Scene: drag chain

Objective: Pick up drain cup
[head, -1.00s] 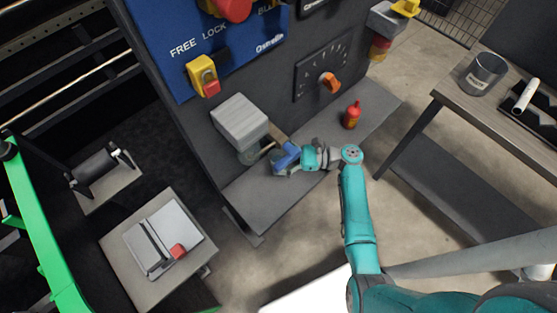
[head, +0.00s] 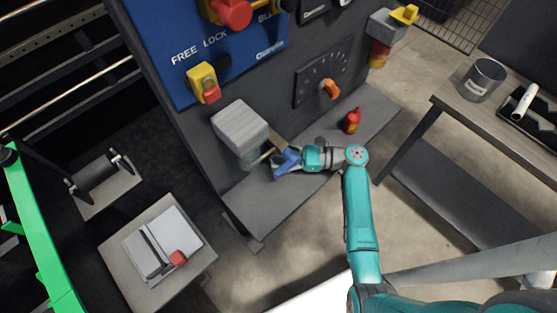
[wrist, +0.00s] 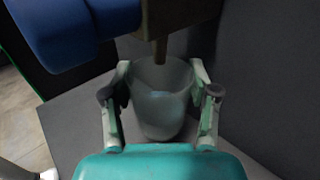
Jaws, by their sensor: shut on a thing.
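The drain cup (wrist: 160,108) is a grey, see-through tapered cup. In the wrist view it stands upright between the two fingers of my gripper (wrist: 160,82), which is shut on its sides. A brown spout (wrist: 161,48) comes down over the cup's open mouth. A blue valve handle (wrist: 70,30) is at the upper left, close above the left finger. In the head view the cup (head: 250,161) shows faintly under the grey box, and the blue handle (head: 288,162) hides much of my fingers. I cannot tell whether the cup touches the shelf.
A grey box (head: 240,127) juts from the panel above the cup. A side table (head: 500,127) at right holds a metal can (head: 482,79). Open floor is in front.

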